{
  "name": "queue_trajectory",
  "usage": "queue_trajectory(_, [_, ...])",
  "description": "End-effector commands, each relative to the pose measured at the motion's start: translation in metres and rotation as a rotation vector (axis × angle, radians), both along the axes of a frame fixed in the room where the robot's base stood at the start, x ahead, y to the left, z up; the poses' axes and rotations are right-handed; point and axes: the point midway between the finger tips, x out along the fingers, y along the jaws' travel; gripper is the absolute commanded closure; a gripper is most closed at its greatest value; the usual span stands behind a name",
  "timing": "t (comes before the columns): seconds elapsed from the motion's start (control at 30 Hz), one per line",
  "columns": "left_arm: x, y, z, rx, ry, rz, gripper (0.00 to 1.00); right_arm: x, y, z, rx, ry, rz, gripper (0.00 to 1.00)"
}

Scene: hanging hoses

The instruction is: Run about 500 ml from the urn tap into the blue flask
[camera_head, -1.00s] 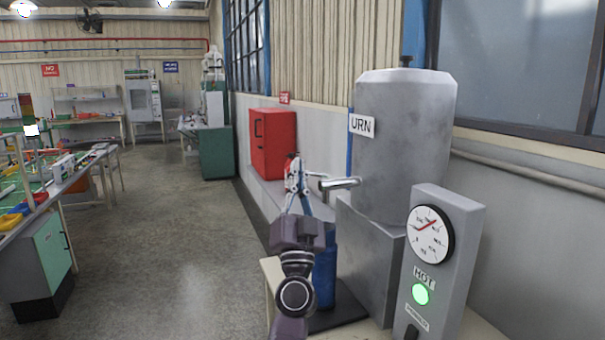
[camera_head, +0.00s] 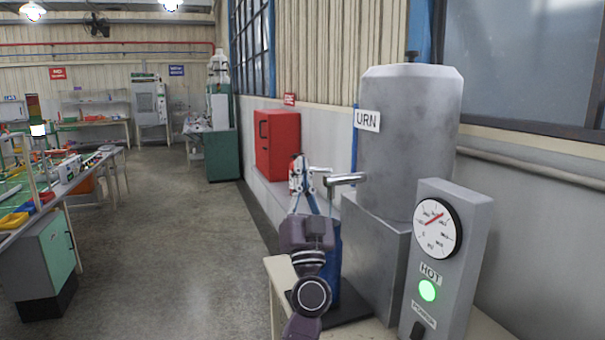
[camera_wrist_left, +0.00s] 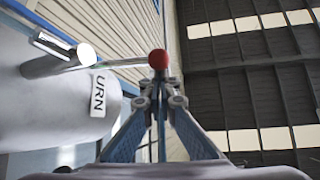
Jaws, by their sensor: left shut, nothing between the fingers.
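The grey metal urn (camera_head: 408,140) stands on a metal stand at the right, with a URN label. Its tap (camera_head: 346,179) sticks out to the left; it also shows in the left wrist view (camera_wrist_left: 62,58). There a thin lever runs from the tap to a red knob (camera_wrist_left: 159,59). My left gripper (camera_head: 298,162) points up beside the tap. In the left wrist view its closed fingertips (camera_wrist_left: 160,85) are just at the red knob, apparently not around it; contact is unclear. The blue flask (camera_head: 334,262) stands below the tap, partly hidden by my left arm. Its water level is not visible.
A grey control box (camera_head: 470,230) with a dial (camera_head: 437,229) and a lit green HOT lamp (camera_head: 428,290) stands right of the flask. A red cabinet (camera_head: 277,144) is behind my gripper. The floor to the left (camera_head: 180,240) is clear.

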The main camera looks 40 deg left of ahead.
Motion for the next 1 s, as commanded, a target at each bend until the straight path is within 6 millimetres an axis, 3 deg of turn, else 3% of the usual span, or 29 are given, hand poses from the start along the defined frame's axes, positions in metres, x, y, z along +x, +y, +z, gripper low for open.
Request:
queue_trajectory(0.33, [0.0, 0.001, -0.022, -0.094, -0.174, 0.0, 1.0, 0.0, 0.005, -0.034, 0.005, 0.0, -0.003, 0.38])
queue_trajectory(1.0, [0.001, 0.001, -0.042, -0.11, -0.204, 0.001, 1.0, 0.0, 0.004, -0.023, 0.004, -0.001, -0.002, 0.38])
